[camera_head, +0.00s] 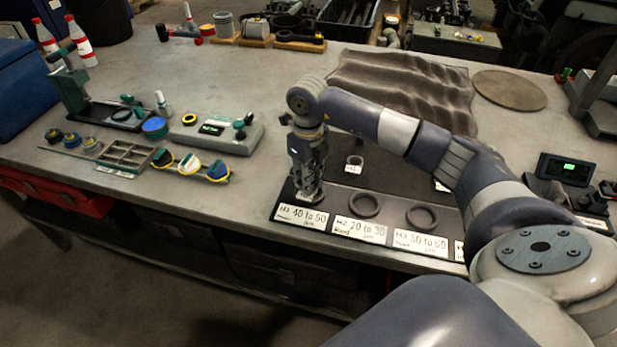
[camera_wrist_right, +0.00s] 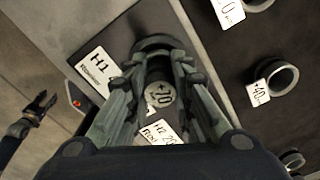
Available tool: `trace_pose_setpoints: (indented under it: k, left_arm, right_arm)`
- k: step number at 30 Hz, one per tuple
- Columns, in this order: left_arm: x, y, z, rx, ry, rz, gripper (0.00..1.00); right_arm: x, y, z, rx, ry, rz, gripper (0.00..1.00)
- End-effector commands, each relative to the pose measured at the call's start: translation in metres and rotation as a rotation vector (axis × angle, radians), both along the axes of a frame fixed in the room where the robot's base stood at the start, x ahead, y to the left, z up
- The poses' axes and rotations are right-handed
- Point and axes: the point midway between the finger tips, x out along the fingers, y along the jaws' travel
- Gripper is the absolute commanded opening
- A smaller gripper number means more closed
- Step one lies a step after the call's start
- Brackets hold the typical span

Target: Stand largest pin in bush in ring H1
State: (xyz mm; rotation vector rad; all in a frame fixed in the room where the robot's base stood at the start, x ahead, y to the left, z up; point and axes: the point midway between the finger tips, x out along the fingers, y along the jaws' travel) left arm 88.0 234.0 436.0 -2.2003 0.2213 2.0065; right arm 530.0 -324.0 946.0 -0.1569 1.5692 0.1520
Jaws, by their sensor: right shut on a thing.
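My right gripper (camera_head: 308,190) points down at the left end of the dark board, over the H1 label. The H1 label (camera_head: 301,217) reads 40 to 50. A small dark gripper, seemingly my left (camera_wrist_right: 40,108), shows at the left of the right wrist view.
Rings lie by the H2 label (camera_head: 365,204) and the H3 label (camera_head: 422,216). A small tagged bush (camera_head: 354,161) stands behind them; a bush tagged "+40" (camera_wrist_right: 284,77) stands right of my gripper. A divided tray (camera_head: 124,156) is at left. My right arm crosses above the board.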

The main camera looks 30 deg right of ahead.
Motion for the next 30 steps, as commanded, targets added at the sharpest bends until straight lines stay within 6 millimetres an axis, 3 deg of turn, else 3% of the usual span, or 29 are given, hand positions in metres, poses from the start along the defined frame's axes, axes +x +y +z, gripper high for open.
trace_pose_setpoints:
  k: [9, 10, 12, 23, 30]
  left_arm:
    - [0.0, 0.001, -0.001, 0.001, 0.001, 0.001, 0.4]
    - [0.0, 0.001, -0.001, 0.001, 0.001, 0.001, 0.4]
    - [0.0, 0.001, -0.001, 0.001, 0.001, 0.001, 0.4]
    - [-0.002, 0.005, -0.001, 0.006, 0.003, 0.0, 0.4]
    - [-0.001, 0.003, -0.001, 0.003, 0.001, -0.001, 0.4]
  right_arm:
    - [0.0, 0.0, 0.0, 0.0, -0.001, 0.0, 0.0]
    - [0.0, 0.0, 0.0, 0.0, -0.001, 0.0, 0.28]
    - [0.0, 0.0, -0.001, 0.0, 0.0, 0.0, 0.44]
    - [0.0, 0.0, 0.0, 0.0, 0.0, 0.0, 0.45]
    - [0.001, 0.0, 0.034, -0.001, -0.005, 0.001, 0.45]
